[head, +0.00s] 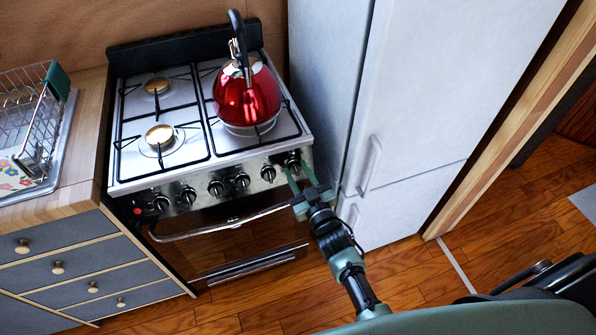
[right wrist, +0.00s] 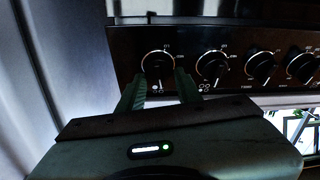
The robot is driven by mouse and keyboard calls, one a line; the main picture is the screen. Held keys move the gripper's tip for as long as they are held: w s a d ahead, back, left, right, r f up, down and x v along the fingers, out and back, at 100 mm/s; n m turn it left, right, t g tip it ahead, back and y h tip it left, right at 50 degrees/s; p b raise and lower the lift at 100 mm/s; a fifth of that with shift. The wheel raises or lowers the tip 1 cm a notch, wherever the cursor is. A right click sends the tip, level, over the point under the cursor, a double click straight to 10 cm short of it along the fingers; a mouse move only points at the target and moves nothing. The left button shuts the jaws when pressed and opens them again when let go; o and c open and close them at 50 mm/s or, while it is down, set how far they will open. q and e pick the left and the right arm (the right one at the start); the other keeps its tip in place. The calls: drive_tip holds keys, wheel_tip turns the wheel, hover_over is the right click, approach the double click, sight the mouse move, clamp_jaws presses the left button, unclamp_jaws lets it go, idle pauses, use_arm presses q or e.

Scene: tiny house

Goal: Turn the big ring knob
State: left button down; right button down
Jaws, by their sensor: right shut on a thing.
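The stove (head: 125,183) has a row of black knobs along its front panel. My right gripper (head: 301,184) reaches the end knob (head: 292,160) on the right, nearest the fridge. In the right wrist view the two green fingers of this gripper (right wrist: 160,84) are on either side of the lower part of that knob (right wrist: 158,63), shut on it. The fingertips partly cover the knob, and its exact angle is hard to read. My left gripper is not in view.
A red kettle (head: 247,97) stands on the right back burner area. The grey fridge (head: 420,95) stands close to the right of the stove. The oven handle (head: 220,226) runs below the knobs. A dish rack (head: 40,125) sits on the left counter. Wooden floor is open at right.

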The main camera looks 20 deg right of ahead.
drive_tip(key=n+y+p, duration=0.1)
drive_tip(key=n, duration=0.2)
drive_tip(key=n+g+y+p, duration=0.1)
drive_tip(key=n, duration=0.3)
drive_tip(key=n+g+y+p, duration=0.1)
drive_tip(key=n, duration=0.3)
drive_tip(key=shift+n+p, duration=0.3)
drive_tip(key=shift+f+n+g+y+p, duration=0.1)
drive_tip(key=shift+n+g+y+p, duration=0.3)
drive_tip(key=shift+n, duration=0.8)
drive_tip(key=shift+g, duration=0.3)
drive_tip(key=c, duration=1)
unclamp_jaws()
drive_tip(key=v, duration=0.8)
